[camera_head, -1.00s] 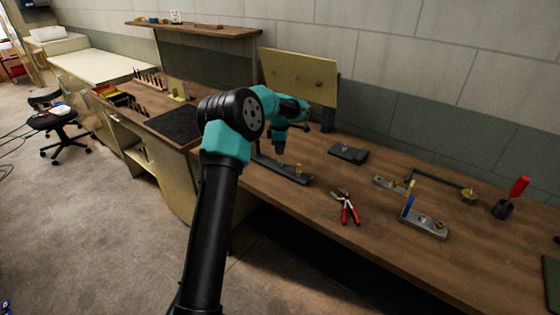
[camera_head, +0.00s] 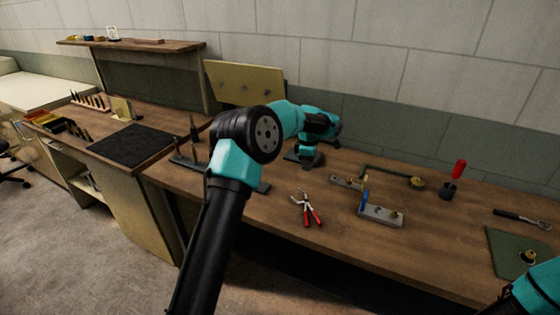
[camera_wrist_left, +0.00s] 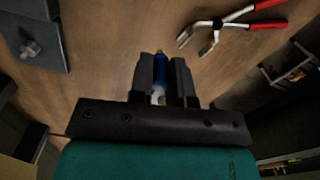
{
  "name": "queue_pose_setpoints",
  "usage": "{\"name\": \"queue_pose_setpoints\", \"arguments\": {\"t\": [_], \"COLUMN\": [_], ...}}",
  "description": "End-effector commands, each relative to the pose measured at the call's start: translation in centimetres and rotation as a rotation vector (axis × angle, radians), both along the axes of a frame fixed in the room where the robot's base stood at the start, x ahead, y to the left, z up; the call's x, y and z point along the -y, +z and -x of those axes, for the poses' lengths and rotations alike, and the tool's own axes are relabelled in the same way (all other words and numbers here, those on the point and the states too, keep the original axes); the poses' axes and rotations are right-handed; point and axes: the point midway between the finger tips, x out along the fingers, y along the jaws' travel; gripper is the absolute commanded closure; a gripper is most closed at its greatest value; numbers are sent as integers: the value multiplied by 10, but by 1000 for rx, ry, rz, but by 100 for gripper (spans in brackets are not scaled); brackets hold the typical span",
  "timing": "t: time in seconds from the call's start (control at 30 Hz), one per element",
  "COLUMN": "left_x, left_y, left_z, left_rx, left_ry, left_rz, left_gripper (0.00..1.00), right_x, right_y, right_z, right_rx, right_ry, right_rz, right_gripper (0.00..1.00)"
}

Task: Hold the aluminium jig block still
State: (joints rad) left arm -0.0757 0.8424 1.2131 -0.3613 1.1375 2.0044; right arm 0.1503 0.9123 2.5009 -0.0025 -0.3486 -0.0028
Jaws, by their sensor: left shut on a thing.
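The aluminium jig block (camera_head: 381,215) is a light grey bar with brass-coloured fittings. It lies on the bench right of the pliers, and a blue and yellow piece (camera_head: 364,198) stands upright at its left end. My left gripper (camera_head: 311,160) is above the bench, behind the pliers and left of the jig block, apart from it. In the left wrist view, the left gripper (camera_wrist_left: 162,68) is shut on a slim blue piece (camera_wrist_left: 160,72) with a pale end; the jaws hide part of it. My right gripper is out of view.
Red-handled pliers (camera_head: 307,209) lie on the bench; they also show in the left wrist view (camera_wrist_left: 225,28). A dark block (camera_wrist_left: 32,32) with a bolt is beside the left gripper. A green mat (camera_head: 512,250) and red-handled tool (camera_head: 457,175) are at right. The bench front is clear.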

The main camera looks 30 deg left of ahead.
Motion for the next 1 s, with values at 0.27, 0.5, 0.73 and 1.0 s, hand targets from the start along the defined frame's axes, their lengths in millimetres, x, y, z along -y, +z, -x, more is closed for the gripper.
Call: {"name": "queue_pose_setpoints", "arguments": {"t": [0.27, 0.5, 0.73, 1.0], "left_x": [107, 188, 249, 273], "left_y": [7, 12, 16, 17], "left_z": [-2, 8, 21, 28], "left_rx": [1, 2, 3, 4], "left_ry": [-125, -220, -293, -320], "left_rz": [-4, -11, -19, -23], "left_gripper": [100, 100, 100, 100], "right_x": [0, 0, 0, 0], "right_y": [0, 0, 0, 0], "right_z": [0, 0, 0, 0], "right_rx": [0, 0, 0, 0], "right_ry": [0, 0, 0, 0], "right_rz": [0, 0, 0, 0], "right_gripper": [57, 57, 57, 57]}}
